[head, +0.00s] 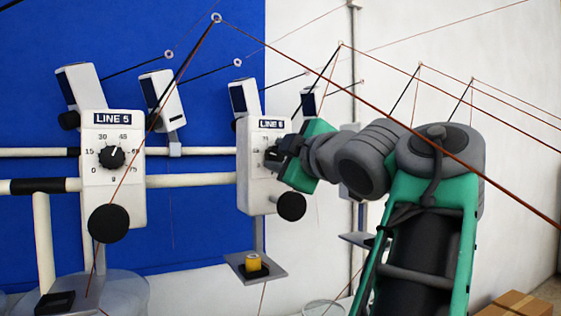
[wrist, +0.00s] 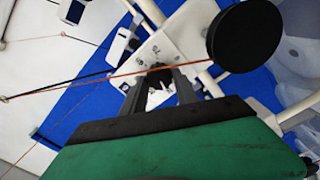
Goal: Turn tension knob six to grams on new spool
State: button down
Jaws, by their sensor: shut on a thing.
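The line 6 tension unit (head: 256,190) is a white box on a cream rail; its label (head: 270,124) is partly readable. My gripper (head: 273,157) reaches it from the right and is shut on the small dark knob on its face. The gripper and wrist hide most of the dial, so the knob's setting cannot be read. In the wrist view my gripper's fingers (wrist: 159,84) close around the dark tension knob (wrist: 158,74).
The line 5 unit (head: 112,190), with its dial pointer toward the upper right, stands to the left. A big black round knob (head: 291,207) sits just below my gripper, also close in the wrist view (wrist: 245,36). Thin brown wires (head: 340,98) cross in front of my arm.

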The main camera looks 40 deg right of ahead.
dwell(0.5)
jog(key=c, duration=0.9)
grip_release()
jog(key=shift+c, duration=0.2)
jog(key=shift+s, duration=0.1)
